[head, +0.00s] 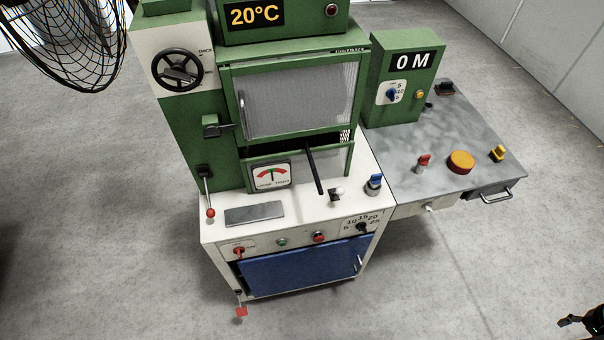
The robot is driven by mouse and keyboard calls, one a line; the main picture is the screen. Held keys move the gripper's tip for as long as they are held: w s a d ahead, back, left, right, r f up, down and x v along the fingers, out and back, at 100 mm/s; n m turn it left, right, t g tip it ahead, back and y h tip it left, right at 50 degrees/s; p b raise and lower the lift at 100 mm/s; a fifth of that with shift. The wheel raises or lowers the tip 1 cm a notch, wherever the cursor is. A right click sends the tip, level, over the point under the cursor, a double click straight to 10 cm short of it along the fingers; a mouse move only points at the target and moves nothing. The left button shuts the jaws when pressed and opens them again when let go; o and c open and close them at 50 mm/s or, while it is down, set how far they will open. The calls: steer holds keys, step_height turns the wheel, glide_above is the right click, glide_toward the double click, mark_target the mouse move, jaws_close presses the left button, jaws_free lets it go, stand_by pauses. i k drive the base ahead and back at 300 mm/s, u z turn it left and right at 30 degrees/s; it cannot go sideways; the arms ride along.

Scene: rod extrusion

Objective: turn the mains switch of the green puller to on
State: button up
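The green puller (408,58) is the green box with a "0 M" display at the back of the grey table on the right. Its face carries a blue knob (391,94) on a white numbered plate and a small yellow knob (419,94). A dark switch with a reddish part (444,88) is beside it on the table. Which control is the mains switch, and its position, I cannot read. My gripper (566,322) shows partly at the bottom right corner, well away from the puller and touching nothing visible; its opening is unclear.
The table (430,138) holds a red lever switch (423,162), an orange button (461,162) and a yellow switch (498,153). A drawer handle (497,194) juts out in front. A green-and-white machine (175,110) stands left, a black fan cage (75,40) top left. The floor in front is clear.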

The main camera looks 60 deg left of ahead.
mark_target(238, 250)
steer(key=z, duration=0.05)
steer(key=k, duration=2.05)
steer(key=u, duration=1.4)
steer(key=i, duration=0.95)
